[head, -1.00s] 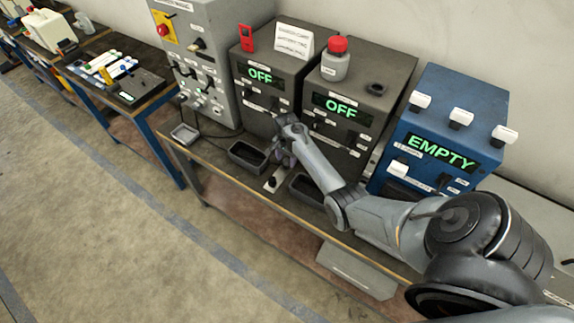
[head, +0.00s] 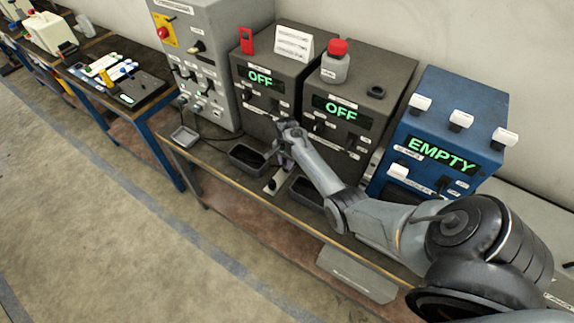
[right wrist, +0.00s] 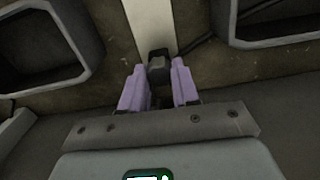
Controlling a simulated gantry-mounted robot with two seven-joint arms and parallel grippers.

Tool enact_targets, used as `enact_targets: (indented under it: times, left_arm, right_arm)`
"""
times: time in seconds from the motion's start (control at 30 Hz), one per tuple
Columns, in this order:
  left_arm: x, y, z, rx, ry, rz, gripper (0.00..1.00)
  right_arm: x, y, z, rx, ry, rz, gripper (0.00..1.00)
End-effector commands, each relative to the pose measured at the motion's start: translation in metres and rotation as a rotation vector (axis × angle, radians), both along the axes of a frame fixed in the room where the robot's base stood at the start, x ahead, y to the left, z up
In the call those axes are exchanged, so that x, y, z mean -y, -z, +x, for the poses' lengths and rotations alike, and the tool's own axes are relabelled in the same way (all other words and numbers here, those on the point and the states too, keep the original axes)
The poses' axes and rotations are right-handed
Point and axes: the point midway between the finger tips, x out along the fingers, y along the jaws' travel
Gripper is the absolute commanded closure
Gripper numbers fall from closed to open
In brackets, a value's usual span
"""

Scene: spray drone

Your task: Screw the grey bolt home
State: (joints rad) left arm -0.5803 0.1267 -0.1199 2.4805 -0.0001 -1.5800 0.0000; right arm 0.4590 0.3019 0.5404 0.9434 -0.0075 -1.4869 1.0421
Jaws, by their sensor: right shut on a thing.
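My right gripper (head: 282,160) points down at the front of the bench, between two dark trays, and is partly hidden by its own wrist. In the right wrist view its two purple fingers (right wrist: 159,88) are closed around a small dark grey block-like piece (right wrist: 159,63). This piece stands at the near end of a pale strip (right wrist: 150,22). It may be the grey bolt, but I cannot tell for sure, and its lower part is hidden. In the head view the pale strip (head: 277,179) lies just below the gripper. My left gripper is not in view.
Two dark trays, left (head: 247,158) and right (head: 308,190), flank the strip. Behind stand two dark boxes reading OFF (head: 260,80) and OFF (head: 341,109). A blue box reading EMPTY (head: 441,153) is at right, a grey cabinet (head: 213,60) at left.

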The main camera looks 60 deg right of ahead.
Motion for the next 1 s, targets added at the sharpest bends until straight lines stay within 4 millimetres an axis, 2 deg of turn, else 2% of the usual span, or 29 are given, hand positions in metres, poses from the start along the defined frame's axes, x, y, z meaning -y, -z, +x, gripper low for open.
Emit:
enact_targets:
  times: [0.17,0.33,0.5,0.7,0.83,1.0]
  left_arm:
    - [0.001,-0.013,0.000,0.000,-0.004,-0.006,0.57]
    - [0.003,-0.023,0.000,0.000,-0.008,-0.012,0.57]
    - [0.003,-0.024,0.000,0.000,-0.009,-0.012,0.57]
    - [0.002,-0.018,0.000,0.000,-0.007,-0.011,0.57]
    - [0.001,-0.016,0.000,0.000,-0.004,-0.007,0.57]
    - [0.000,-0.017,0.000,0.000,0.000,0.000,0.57]
  right_arm:
    - [-0.001,-0.004,0.001,0.000,0.172,0.002,1.00]
    - [-0.001,-0.004,0.001,-0.001,0.472,0.003,1.00]
    - [-0.002,0.000,0.002,0.000,0.853,0.005,1.00]
    - [-0.001,0.002,0.001,-0.001,1.182,0.004,1.00]
    - [0.000,0.002,0.000,0.000,1.263,0.001,1.00]
    - [0.000,0.001,0.000,0.000,1.269,0.001,1.00]
